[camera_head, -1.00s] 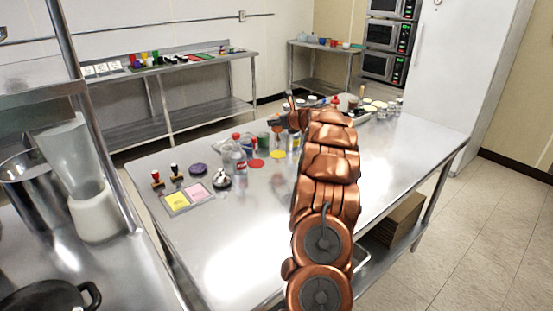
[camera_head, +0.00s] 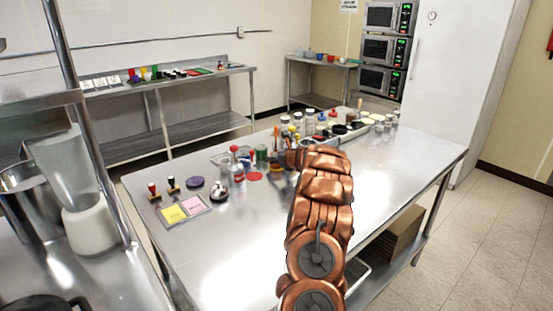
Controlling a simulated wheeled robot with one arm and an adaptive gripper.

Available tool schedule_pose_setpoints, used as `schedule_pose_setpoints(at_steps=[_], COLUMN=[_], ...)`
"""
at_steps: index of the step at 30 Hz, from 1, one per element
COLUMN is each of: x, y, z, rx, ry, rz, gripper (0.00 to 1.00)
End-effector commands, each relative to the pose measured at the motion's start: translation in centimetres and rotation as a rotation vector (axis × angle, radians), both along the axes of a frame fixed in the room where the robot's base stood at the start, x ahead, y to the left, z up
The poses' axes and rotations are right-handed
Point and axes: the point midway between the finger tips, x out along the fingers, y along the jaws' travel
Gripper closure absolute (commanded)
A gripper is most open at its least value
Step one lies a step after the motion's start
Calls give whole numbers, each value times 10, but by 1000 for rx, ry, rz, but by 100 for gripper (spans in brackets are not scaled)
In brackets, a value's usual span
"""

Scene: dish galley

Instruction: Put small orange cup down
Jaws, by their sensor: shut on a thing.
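My copper arm reaches away from me over the long steel table (camera_head: 225,255). My gripper (camera_head: 278,160) is at its far end, low over the table's middle among the small items. It is small in view and partly covered by my own arm links. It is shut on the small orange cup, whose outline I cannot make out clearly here. I cannot tell whether the cup touches the table top.
Near the gripper are a red flat disc (camera_head: 253,176), a green container (camera_head: 261,153) and a red-capped bottle (camera_head: 236,165). A bell (camera_head: 219,191), a purple disc (camera_head: 195,182) and a yellow note (camera_head: 173,214) lie left. Several jars and trays stand behind. The table's front is clear.

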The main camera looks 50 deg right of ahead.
Motion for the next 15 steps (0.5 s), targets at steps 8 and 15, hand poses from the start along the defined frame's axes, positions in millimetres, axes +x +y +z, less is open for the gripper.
schedule_pose_setpoints(at_steps=[8,15], x=[0,0], y=[0,0], z=[-1,-2], rx=[0,-1], ry=[-1,-1], rz=[0,0], gripper=[80,33])
